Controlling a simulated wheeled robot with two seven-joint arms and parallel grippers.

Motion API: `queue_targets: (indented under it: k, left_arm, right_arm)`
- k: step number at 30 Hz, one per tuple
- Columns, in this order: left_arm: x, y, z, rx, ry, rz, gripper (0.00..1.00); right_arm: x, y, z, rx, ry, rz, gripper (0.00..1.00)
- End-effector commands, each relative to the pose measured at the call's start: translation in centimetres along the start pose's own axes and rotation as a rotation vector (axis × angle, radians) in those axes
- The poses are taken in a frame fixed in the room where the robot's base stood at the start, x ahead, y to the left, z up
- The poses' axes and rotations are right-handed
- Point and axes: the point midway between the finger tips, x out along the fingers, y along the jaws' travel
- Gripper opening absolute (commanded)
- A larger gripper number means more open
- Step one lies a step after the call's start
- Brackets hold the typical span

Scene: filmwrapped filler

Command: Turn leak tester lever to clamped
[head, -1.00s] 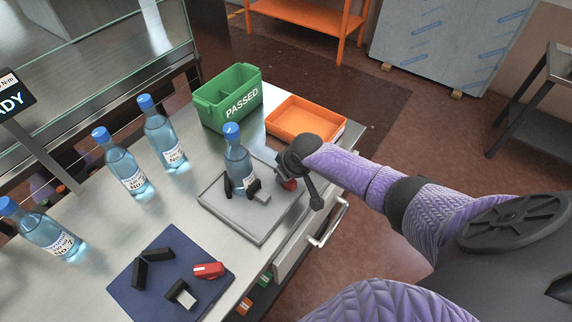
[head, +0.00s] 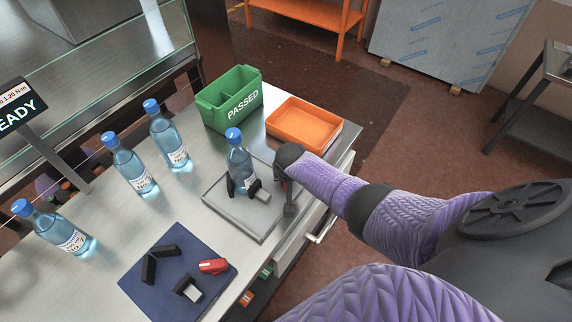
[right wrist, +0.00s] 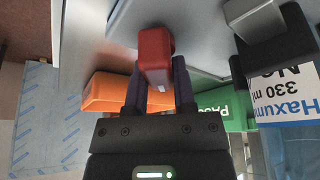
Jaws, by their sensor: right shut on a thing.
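The leak tester is a grey metal plate (head: 240,215) on the bench, with a clear blue-capped bottle (head: 239,160) standing on it between black jaws. A grey block (head: 262,195) sits beside the bottle. The tester's red lever (right wrist: 155,55) shows in the right wrist view, between the black fingers of my right gripper (right wrist: 160,85). The gripper is shut on it. In the head view my right gripper (head: 288,195) is at the plate's right edge, and its wrist hides the lever. I cannot read the lever's clamp marking. My left gripper is not in view.
Several bottles (head: 131,166) stand along the bench's left side. A green PASSED bin (head: 235,108) and an orange tray (head: 298,130) are at the back. A drawer handle (head: 322,228) juts out right.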

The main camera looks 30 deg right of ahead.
Motion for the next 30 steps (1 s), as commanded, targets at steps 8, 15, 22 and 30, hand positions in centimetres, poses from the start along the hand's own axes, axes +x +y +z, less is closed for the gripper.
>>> queue_targets:
  k: [8,15,22,30]
  left_arm:
    - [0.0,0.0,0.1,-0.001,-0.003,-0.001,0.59]
    - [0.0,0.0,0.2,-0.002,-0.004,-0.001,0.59]
    - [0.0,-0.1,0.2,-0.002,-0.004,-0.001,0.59]
    - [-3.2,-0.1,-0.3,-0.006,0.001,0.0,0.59]
  right_arm:
    - [-0.1,0.0,-0.2,0.005,0.004,0.0,0.0]
    - [-0.1,0.0,-0.1,0.005,0.003,0.0,0.6]
    - [0.0,0.0,-0.1,0.004,0.002,0.0,0.68]
    - [-3.7,0.0,-0.4,0.003,0.003,-0.001,0.68]
